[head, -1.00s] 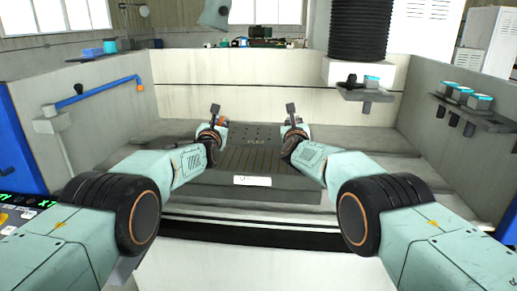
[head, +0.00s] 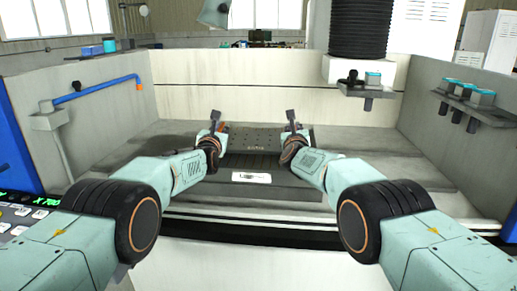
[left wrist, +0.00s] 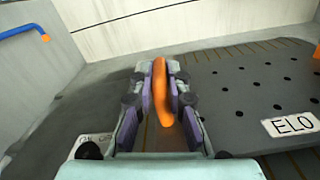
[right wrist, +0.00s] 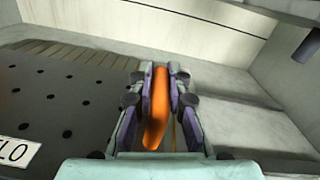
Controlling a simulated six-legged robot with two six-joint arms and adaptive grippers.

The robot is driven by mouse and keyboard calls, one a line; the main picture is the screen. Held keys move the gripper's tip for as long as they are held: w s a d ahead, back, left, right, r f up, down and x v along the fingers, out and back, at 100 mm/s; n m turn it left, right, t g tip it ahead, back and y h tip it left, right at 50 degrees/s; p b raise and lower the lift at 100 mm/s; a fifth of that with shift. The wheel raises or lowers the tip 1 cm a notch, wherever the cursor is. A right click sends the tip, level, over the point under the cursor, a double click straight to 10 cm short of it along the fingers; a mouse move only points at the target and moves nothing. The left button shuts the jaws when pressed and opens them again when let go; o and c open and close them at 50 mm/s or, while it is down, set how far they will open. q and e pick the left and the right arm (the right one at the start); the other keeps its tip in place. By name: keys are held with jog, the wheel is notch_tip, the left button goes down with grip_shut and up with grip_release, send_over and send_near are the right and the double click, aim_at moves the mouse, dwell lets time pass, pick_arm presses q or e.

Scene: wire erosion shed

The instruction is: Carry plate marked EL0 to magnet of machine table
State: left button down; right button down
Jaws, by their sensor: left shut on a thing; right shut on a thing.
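The dark plate marked EL0 (head: 256,138) is held level between my two grippers over the dark, lined magnet (head: 225,166) of the machine table. Its white EL0 label shows in the left wrist view (left wrist: 292,124). My left gripper (head: 215,118) is shut on the plate's orange left handle (left wrist: 162,95). My right gripper (head: 292,118) is shut on its orange right handle (right wrist: 157,108). Lined magnet surface shows past the plate's edges in both wrist views. I cannot tell whether the plate's underside touches the magnet.
A blue pipe (head: 105,87) sticks out from the left wall. A black bellows column (head: 358,30) hangs at the back right over a small bracket (head: 370,92). A shelf with several teal-topped parts (head: 472,105) is on the right wall. Grey table surface lies free beside the magnet.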

pick_arm(q)
jog(key=shift+s+f+b, duration=0.1)
jog(key=shift+f+b, duration=0.05)
jog(key=shift+b, duration=0.3)
pick_arm(e)
jog(key=shift+s+f, duration=0.1)
jog(key=shift+f, duration=0.05)
pick_arm(q)
jog(key=shift+f, duration=0.15)
pick_arm(e)
jog(key=shift+f, duration=0.1)
pick_arm(q)
jog(key=c, duration=1.8)
grip_release()
jog(key=shift+f, duration=0.35)
pick_arm(e)
jog(key=c, duration=1.8)
grip_release()
jog(key=shift+f, duration=0.35)
pick_arm(q)
jog(key=o, duration=0.5)
jog(key=shift+s+r, duration=0.15)
jog(key=shift+r, duration=0.1)
pick_arm(e)
jog(key=o, duration=0.5)
jog(key=shift+s+r, duration=0.15)
jog(key=shift+r, duration=0.05)
